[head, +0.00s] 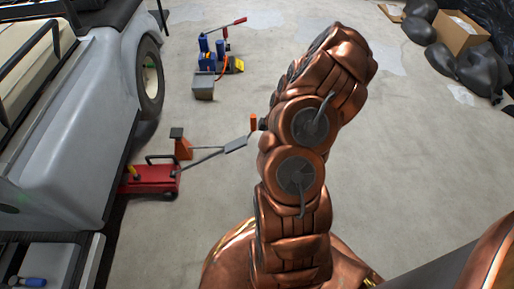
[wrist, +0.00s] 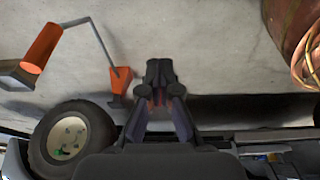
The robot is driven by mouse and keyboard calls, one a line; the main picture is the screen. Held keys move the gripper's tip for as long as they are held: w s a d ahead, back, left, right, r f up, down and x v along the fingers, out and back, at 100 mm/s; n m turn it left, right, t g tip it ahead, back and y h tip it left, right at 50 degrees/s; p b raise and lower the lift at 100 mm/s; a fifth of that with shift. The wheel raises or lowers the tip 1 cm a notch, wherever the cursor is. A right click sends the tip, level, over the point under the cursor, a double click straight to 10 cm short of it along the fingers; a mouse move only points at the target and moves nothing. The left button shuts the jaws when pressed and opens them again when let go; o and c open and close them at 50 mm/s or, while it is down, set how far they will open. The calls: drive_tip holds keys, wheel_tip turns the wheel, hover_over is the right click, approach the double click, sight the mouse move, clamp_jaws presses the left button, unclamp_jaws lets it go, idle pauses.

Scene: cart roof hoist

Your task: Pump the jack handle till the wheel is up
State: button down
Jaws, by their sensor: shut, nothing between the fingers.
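A red jack (head: 152,181) stands on the floor against the side of the grey vehicle. The vehicle's wheel (head: 151,80) also shows in the wrist view (wrist: 68,141). I cannot tell whether it touches the floor.
An orange stand (head: 181,146) stands behind the red jack. A blue device (head: 207,60) with a red lever and a grey block (head: 203,88) are on the floor farther back. A cardboard box (head: 460,32) and black bags (head: 478,72) lie at the far right. The floor between is clear.

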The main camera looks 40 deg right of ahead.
drive_tip(key=shift+s+d+r, duration=0.25)
drive_tip(key=shift+d+r, duration=0.05)
drive_tip(key=shift+r, duration=0.2)
drive_tip(key=shift+s+d+r, duration=0.2)
drive_tip(key=shift+d+r, duration=0.05)
drive_tip(key=shift+r, duration=0.25)
idle(1.0)
drive_tip(key=a+r+m+g+p, duration=0.1)
drive_tip(key=a+r+p, duration=0.55)
drive_tip(key=r, duration=0.65)
drive_tip(key=s+a+r+m+g+p, duration=0.1)
drive_tip(key=a+r+p, duration=0.6)
drive_tip(key=r, duration=0.5)
drive_tip(key=a+r+p, duration=0.6)
drive_tip(key=a+r, duration=0.2)
drive_tip(key=r, duration=0.5)
drive_tip(key=s+a+r+m+g+h+p, duration=0.1)
drive_tip(key=s+a+r+m+p, duration=0.3)
drive_tip(key=s+r+p, duration=0.5)
drive_tip(key=s+a+r+m+g+h+p, duration=0.1)
drive_tip(key=s+a+r+m+p, duration=0.2)
drive_tip(key=s+r+p, duration=0.7)
wheel_tip(320, 180, up, 10)
drive_tip(key=shift+s+a+f+m+h, duration=0.2)
drive_tip(key=shift+s+a+m+h, duration=0.15)
drive_tip(key=shift+s+a, duration=0.8)
